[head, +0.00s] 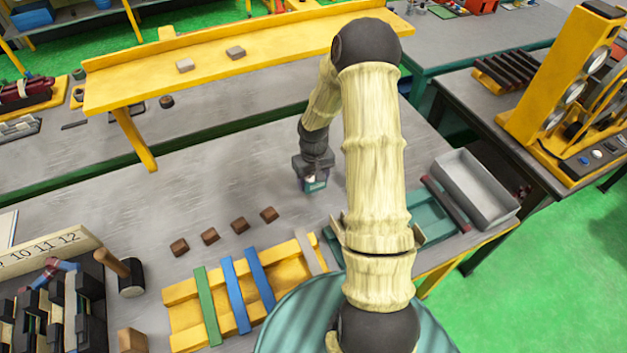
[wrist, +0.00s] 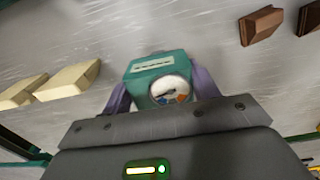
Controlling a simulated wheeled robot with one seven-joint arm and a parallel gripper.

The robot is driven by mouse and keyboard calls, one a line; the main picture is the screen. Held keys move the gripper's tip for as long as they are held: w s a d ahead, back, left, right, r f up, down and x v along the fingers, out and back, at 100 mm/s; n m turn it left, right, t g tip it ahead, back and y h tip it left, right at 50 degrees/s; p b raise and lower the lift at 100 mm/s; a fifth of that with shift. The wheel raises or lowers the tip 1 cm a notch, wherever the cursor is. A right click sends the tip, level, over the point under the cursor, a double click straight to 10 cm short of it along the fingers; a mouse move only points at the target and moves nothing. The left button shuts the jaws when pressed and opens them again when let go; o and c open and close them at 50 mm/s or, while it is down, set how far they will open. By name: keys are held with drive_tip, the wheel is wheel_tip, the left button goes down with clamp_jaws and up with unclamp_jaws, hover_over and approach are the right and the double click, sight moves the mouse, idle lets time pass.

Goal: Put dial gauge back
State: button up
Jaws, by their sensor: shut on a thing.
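The dial gauge is a small teal block (head: 315,186) with a white round dial. In the head view it is at the middle of the grey workbench, under my gripper (head: 314,174). In the wrist view the gauge (wrist: 158,68) sits between two purple-grey fingers, one on each side, with its dial facing the camera. My gripper is shut on it. I cannot tell whether the gauge's underside touches the bench or hangs just above it.
Several brown blocks (head: 210,236) lie in a row left of my gripper. A yellow rack with green and blue bars (head: 235,296) is nearer. A grey tray (head: 474,188) and dark red bar (head: 446,204) are at right. A yellow shelf (head: 130,92) spans behind.

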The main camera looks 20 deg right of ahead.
drive_tip(key=shift+f, duration=0.65)
drive_tip(key=shift+f+b, duration=0.3)
drive_tip(key=shift+f, duration=0.1)
drive_tip(key=shift+f, duration=0.2)
drive_tip(key=o, duration=1)
drive_tip(key=shift+r, duration=0.1)
